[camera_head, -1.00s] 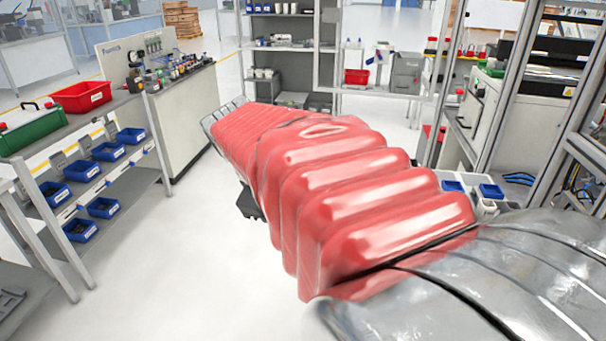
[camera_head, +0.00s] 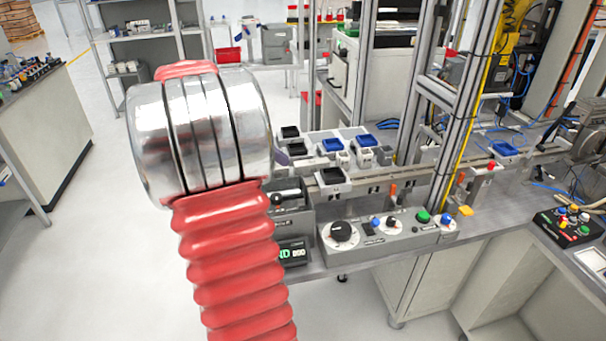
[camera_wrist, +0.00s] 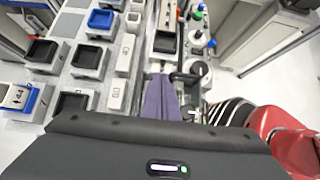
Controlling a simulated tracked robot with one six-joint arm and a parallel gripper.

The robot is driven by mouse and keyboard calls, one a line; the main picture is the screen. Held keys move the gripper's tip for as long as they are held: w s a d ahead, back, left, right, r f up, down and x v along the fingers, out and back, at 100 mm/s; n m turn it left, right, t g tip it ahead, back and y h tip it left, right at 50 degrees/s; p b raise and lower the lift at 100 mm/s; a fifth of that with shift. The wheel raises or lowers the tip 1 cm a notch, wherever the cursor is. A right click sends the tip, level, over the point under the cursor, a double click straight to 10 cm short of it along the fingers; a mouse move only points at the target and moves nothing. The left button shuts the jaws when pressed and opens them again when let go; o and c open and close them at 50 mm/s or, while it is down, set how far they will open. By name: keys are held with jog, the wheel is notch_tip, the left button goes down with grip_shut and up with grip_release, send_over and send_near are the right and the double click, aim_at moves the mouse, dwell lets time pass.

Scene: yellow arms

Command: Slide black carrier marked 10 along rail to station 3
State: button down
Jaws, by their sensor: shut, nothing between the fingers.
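A black-topped carrier (camera_head: 332,178) sits at the near left end of the rail (camera_head: 385,182) in the head view. In the wrist view a black-topped carrier (camera_wrist: 165,42) lies just beyond my fingertips, apart from them as far as I can tell. I cannot read a 10 on any carrier, nor the station numbers. My gripper (camera_wrist: 162,78) is shut and empty, its purple-grey fingers together and pointing toward that carrier. In the head view my arm hides most of the gripper.
Several black and blue carriers (camera_head: 332,145) stand on pale holders left of the rail. A blue carrier (camera_head: 505,148) is further right. A control panel with a black knob (camera_head: 341,232) lies along the front. An upright metal post (camera_head: 447,120) rises near the rail.

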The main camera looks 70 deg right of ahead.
jog(key=shift+f, duration=0.1)
jog(key=x, duration=1)
dwell(0.4)
